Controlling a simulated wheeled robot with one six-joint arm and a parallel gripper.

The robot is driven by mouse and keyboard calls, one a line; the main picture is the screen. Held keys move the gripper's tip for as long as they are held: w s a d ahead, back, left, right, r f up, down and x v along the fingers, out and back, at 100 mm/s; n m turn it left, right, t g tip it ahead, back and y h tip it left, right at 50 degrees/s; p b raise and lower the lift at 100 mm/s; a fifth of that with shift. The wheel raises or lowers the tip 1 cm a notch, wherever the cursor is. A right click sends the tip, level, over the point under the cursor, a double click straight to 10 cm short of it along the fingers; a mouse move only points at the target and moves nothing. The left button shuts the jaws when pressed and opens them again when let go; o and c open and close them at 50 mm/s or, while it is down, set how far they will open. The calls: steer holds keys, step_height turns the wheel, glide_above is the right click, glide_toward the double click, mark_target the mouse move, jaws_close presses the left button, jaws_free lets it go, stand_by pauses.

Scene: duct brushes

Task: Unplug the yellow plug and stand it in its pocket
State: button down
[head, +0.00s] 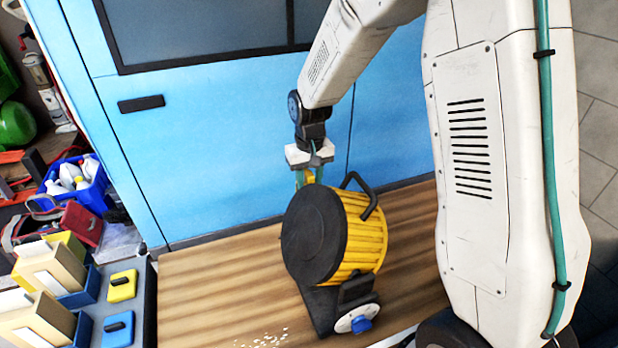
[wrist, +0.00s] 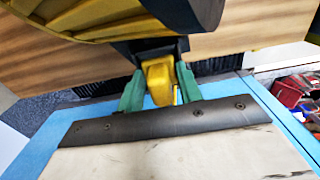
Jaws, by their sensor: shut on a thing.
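The yellow plug (wrist: 158,76) sits between the green fingers of my gripper (wrist: 160,88) in the wrist view, with one finger on each side. It meets a black socket housing (wrist: 150,47) on the yellow drum machine; I cannot tell how deep it sits. In the head view my gripper (head: 308,176) is behind the machine's black round lid (head: 314,235), which hides most of the plug. A yellow pocket block (head: 122,287) with a black slot-like top mark lies on the grey tray at the left.
The yellow drum (head: 364,235) stands on a wooden top (head: 215,290) with a black handle (head: 368,194). A blue plug (head: 361,324) is at its front. A blue pocket block (head: 118,330) lies beside the yellow one. Boxes and a blue crate (head: 90,190) crowd the left. White bits lie on the wood.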

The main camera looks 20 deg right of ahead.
steer(key=shift+s+f, duration=0.1)
steer(key=shift+f, duration=0.1)
steer(key=c, duration=1)
jaws_free()
steer(key=shift+o, duration=0.7)
steer(key=shift+r, duration=0.45)
step_height(320, 180, up, 12)
steer(key=shift+r, duration=0.15)
steer(key=s+d+r, duration=0.1)
steer(key=s+r, duration=0.2)
steer(key=s, duration=1.3)
steer(key=s+d+r+t, duration=0.1)
steer(key=s+r, duration=0.3)
steer(key=s, duration=1.1)
steer(key=shift+s+d+r, duration=0.15)
steer(key=shift+s+d, duration=0.25)
steer(key=shift+d, duration=0.05)
